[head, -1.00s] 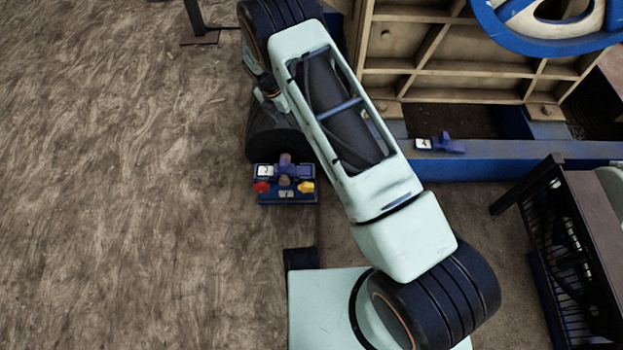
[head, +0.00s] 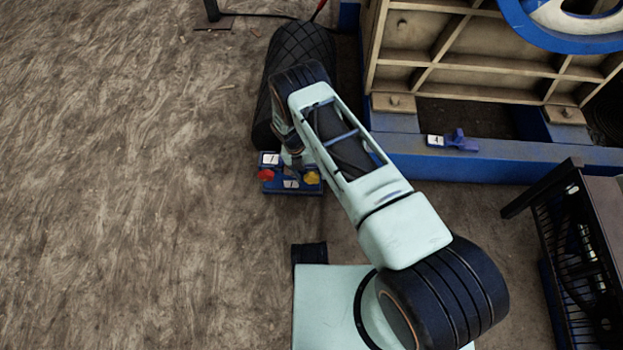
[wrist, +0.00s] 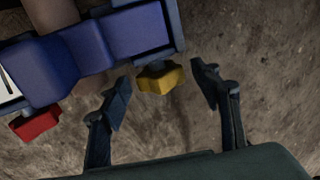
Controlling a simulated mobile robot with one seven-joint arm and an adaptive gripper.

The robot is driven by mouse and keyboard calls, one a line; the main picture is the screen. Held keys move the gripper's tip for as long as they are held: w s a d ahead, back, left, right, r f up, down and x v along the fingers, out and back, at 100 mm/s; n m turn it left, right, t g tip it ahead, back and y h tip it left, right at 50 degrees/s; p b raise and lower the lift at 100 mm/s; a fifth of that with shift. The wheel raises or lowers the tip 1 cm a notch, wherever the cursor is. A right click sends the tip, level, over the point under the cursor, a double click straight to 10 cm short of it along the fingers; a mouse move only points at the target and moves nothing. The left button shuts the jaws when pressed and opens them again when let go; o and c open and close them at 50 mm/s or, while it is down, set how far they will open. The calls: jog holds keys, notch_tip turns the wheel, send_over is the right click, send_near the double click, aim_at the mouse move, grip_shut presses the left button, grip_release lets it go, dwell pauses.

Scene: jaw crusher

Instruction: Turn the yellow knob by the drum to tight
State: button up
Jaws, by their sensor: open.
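The yellow knob (head: 312,178) sits at the right of a small blue panel (head: 292,191), close to the black ribbed drum (head: 300,62). In the wrist view the yellow knob (wrist: 160,77) sticks out from the edge of the blue housing (wrist: 90,48). I see no clear contact. The direction the knob is set to cannot be made out.
A red knob (head: 265,175) sits left of the yellow one on the panel. A blue beam (head: 480,166) with a blue fitting (head: 461,141) runs to the right under the tan ribbed frame (head: 473,54). A black rack (head: 575,250) stands at right. The floor at left is clear.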

jog(key=shift+x, duration=1.1)
jog(key=c, duration=1.2)
jog(key=shift+o, duration=0.2)
